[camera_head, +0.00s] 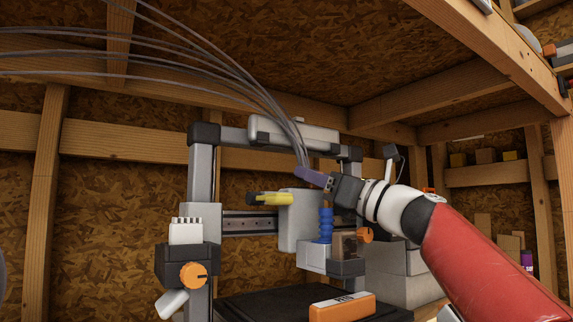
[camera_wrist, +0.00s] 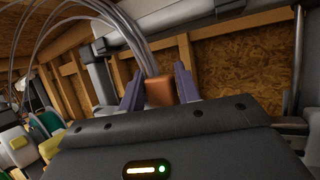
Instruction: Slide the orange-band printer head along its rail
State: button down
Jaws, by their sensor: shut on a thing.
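The printer head (camera_head: 298,222) is a pale grey carriage on a dark horizontal rail (camera_head: 248,223), with a blue ribbed part (camera_head: 326,224) at its front and a yellow-and-black piece on its left. My gripper (camera_head: 308,176) reaches in from the right at the top of the head, its purple fingers pointing left. In the wrist view, the fingers (camera_wrist: 158,84) are closed on the two sides of an orange-brown block (camera_wrist: 159,92). In the head view, my fingers and wrist hide most of that block, so its join to the carriage is unclear.
Grey cables (camera_head: 245,82) arc from the upper left down to the gripper. The printer frame (camera_head: 200,172) stands around the head, with a black bed (camera_head: 262,304) below. An orange knob (camera_head: 194,276) sits at left. Wooden shelf beams (camera_head: 480,95) hang above right.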

jog(key=shift+w+d, duration=0.35)
jog(key=shift+d, duration=0.1)
jog(key=c, duration=1)
grip_release()
jog(key=shift+c, duration=0.2)
jog(key=shift+s+d+f, duration=0.15)
jog(key=shift+f, duration=0.05)
jog(key=s+d+b, duration=0.2)
jog(key=s+d, duration=0.4)
jog(key=d, duration=0.5)
jog(key=shift+s, duration=0.25)
